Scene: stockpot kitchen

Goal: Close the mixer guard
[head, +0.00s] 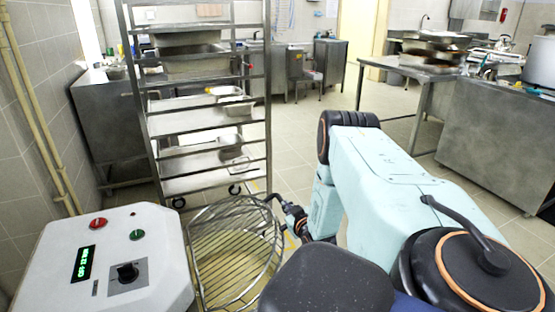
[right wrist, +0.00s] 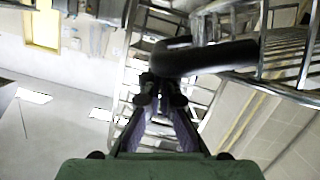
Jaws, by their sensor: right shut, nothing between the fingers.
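The mixer (head: 105,262) is at the lower left of the head view, a pale housing with a red button, a green button, a dial and a green-lit display. Its wire guard (head: 232,240) is a rounded metal cage to the right of the housing. A dark bent handle (head: 271,198) is at the guard's right side. My right gripper (head: 285,209) is shut and empty beside this handle. In the right wrist view the closed fingertips (right wrist: 160,92) point at the thick dark handle (right wrist: 205,58), very near it; contact cannot be told. My left gripper is not seen.
A tall metal rack (head: 205,110) with trays stands behind the guard. Steel counters (head: 495,150) are at the right and along the back. The tiled floor (head: 300,165) between is clear. My right arm covers the lower right.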

